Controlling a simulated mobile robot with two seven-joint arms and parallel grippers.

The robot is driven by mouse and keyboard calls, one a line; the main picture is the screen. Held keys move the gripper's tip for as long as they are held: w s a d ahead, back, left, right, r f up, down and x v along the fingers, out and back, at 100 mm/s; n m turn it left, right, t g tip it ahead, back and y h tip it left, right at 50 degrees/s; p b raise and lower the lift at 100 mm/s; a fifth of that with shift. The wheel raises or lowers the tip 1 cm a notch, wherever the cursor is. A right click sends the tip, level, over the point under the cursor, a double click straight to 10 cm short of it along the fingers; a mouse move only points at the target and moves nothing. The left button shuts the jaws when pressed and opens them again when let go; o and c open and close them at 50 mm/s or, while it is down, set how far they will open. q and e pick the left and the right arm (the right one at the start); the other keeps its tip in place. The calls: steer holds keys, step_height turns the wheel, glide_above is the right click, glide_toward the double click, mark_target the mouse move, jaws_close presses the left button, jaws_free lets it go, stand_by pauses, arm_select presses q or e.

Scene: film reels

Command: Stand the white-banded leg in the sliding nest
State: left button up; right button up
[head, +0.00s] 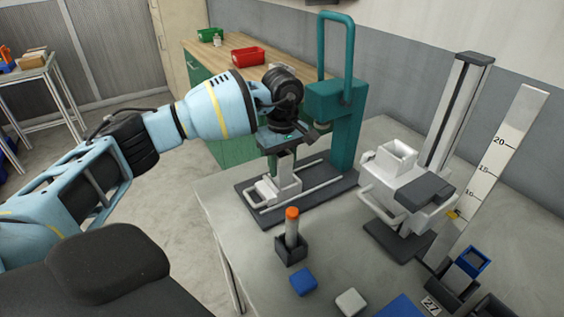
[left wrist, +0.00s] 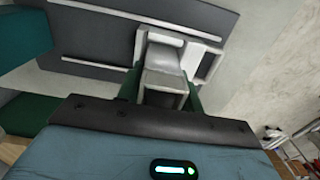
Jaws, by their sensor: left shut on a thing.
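My left gripper (head: 284,153) points down over the sliding nest (head: 264,191), a white carriage with a loop handle on a dark railed base. Its green fingers (left wrist: 163,97) are shut on a pale grey upright piece (left wrist: 165,80), apparently the leg; no white band can be made out. In the head view the grey piece (head: 286,170) is directly above the nest. In the left wrist view the nest (left wrist: 204,61) is right behind the piece. The gripper hides the piece's top; I cannot tell if its foot is seated. My right gripper is not in view.
A teal press frame (head: 345,120) stands close behind the gripper. An orange-topped cylinder (head: 292,214) stands in a dark holder in front. A white carriage on a column (head: 398,180) and a scale (head: 500,150) are at right. Blue (head: 303,281) and white (head: 350,302) blocks lie in front.

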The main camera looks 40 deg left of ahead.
arm_select(q)
steer(key=shift+f, duration=0.15)
steer(key=o, duration=1.1)
step_height(320, 180, up, 12)
steer(key=shift+r, duration=0.2)
stand_by(0.4)
